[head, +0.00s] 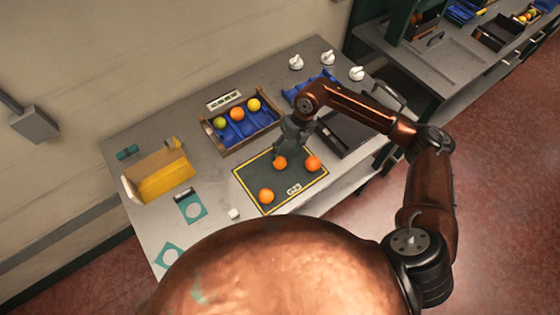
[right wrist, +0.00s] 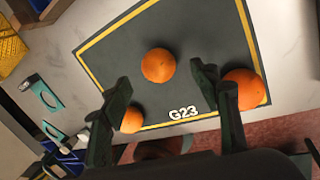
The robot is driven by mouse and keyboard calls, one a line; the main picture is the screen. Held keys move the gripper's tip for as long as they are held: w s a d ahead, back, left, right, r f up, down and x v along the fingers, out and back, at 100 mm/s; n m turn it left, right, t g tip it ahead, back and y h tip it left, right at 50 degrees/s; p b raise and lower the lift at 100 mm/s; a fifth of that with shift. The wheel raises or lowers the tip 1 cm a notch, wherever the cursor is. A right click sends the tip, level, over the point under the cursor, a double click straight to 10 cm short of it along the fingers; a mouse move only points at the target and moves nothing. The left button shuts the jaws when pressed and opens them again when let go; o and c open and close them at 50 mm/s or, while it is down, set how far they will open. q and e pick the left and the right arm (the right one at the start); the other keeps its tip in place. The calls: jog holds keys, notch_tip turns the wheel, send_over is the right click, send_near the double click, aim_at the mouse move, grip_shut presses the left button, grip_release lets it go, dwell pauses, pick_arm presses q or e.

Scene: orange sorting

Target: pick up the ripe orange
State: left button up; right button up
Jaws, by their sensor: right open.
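Three similar orange-coloured fruits rest on a dark mat with a yellow border (head: 250,175): a middle orange (head: 280,163), a right orange (head: 313,163) and a near orange (head: 266,196). No colour difference tells me which is the ripe one. My right gripper (head: 289,153) is open and empty above the mat, close to the middle orange. In the right wrist view, the middle orange (right wrist: 158,65) shows between and beyond the open fingers (right wrist: 160,78). The right orange (right wrist: 243,88) lies beyond the right finger; the near orange (right wrist: 131,119) is partly hidden by the left finger. My left gripper is out of view.
A wooden crate with blue compartments (head: 262,139) behind the mat holds a greenish, an orange and a yellow fruit. A yellow bin (head: 160,178) stands at left. A dark tray (head: 346,134) lies right of the mat. White knobs (head: 327,58) stand at the back.

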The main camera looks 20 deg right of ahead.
aim_at(282, 159)
jog(key=shift+p+x, duration=0.35)
jog(key=shift+x, duration=1.95)
jog(key=c, duration=1.3)
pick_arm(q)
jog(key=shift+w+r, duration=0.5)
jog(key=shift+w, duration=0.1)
pick_arm(e)
jog(key=shift+o, duration=0.2)
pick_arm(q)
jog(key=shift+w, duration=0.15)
pick_arm(e)
jog(key=shift+r, duration=0.1)
